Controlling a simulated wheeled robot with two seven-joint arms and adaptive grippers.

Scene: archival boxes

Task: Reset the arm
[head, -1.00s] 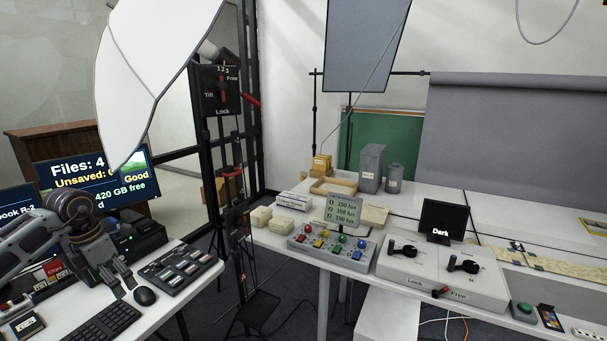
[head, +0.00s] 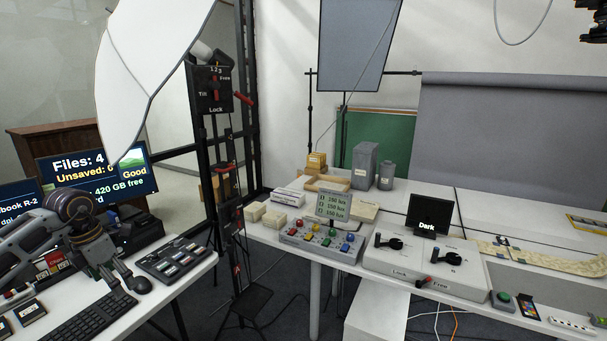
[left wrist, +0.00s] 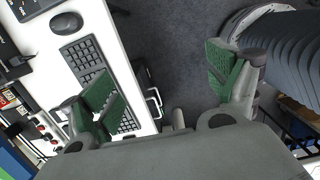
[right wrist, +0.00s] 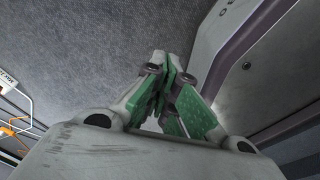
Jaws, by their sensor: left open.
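My left gripper (head: 124,278) is open and hangs by the keyboard and mouse at the left desk. In the left wrist view its green-padded fingers (left wrist: 168,88) are wide apart with nothing between them. My right gripper shows in the right wrist view (right wrist: 163,78) with its green-padded fingers together and nothing visible held. A dark part at the upper right corner of the head view (head: 594,20) looks like the end of my right arm, cut off by the frame.
A black light stand (head: 213,90) rises between the desks. The right table holds a lever box (head: 425,268), a knob panel (head: 320,242) and grey archival boxes (head: 365,166).

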